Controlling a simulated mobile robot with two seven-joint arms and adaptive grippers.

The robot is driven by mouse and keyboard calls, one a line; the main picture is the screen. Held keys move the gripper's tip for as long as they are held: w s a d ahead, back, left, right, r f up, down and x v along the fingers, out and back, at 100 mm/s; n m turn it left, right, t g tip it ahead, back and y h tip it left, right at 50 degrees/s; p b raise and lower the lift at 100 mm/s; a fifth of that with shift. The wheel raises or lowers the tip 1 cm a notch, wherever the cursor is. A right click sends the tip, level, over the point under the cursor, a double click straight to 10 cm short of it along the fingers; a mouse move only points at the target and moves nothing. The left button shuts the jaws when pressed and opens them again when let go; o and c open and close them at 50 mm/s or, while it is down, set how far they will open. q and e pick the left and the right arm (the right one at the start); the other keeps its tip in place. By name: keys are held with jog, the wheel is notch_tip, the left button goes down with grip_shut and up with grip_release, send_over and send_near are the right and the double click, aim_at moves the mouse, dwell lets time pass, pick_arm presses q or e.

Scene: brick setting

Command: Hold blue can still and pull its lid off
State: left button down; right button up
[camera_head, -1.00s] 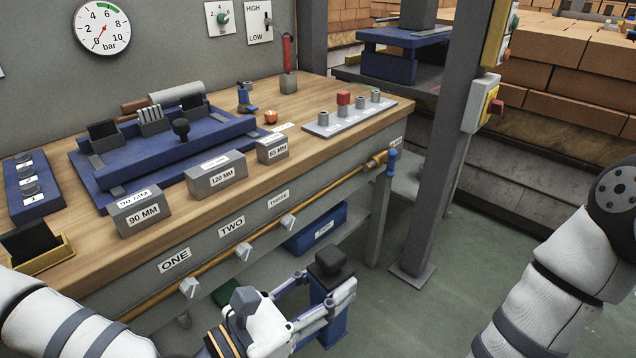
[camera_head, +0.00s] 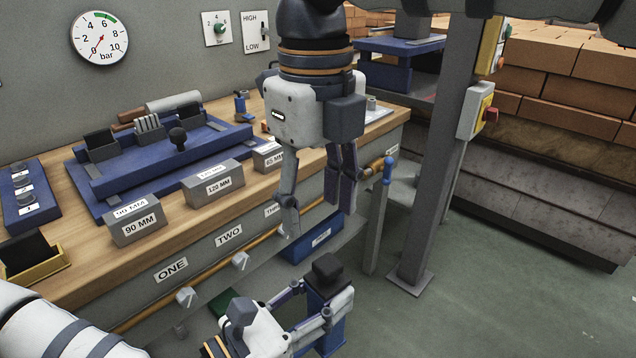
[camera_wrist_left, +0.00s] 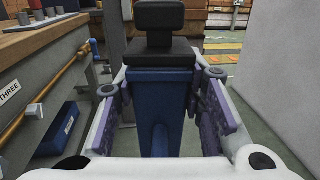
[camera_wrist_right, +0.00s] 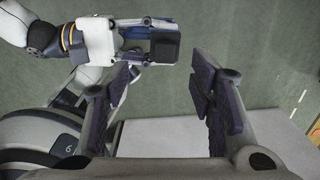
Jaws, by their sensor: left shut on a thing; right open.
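The blue can (camera_head: 331,338) is a tall blue box with a black lid (camera_head: 327,270) that carries a dark block-shaped knob. My left gripper (camera_head: 312,302) is shut on the can's body, fingers on both sides below the lid. The left wrist view shows the can (camera_wrist_left: 160,105) upright between the pads, its lid (camera_wrist_left: 160,50) seated on top. My right gripper (camera_head: 320,200) is open and empty, pointing down in front of the bench, above and apart from the lid. The right wrist view shows the lid (camera_wrist_right: 165,48) from above, beyond the open fingers (camera_wrist_right: 168,90).
The wooden bench (camera_head: 75,262) with labelled blocks and a blue fixture stands behind and left. A copper pipe (camera_head: 205,275) with taps runs along its front. A blue bin (camera_head: 312,245) sits under the bench.

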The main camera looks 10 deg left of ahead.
aim_at(318, 260)
notch_tip(318, 260, down, 10)
jog(key=shift+w+f, duration=0.1)
grip_shut()
jog(key=shift+r, duration=0.2)
dwell(0.5)
jog(key=shift+r, duration=1)
jog(key=shift+d+r, duration=0.1)
jog(key=shift+r, duration=1.9)
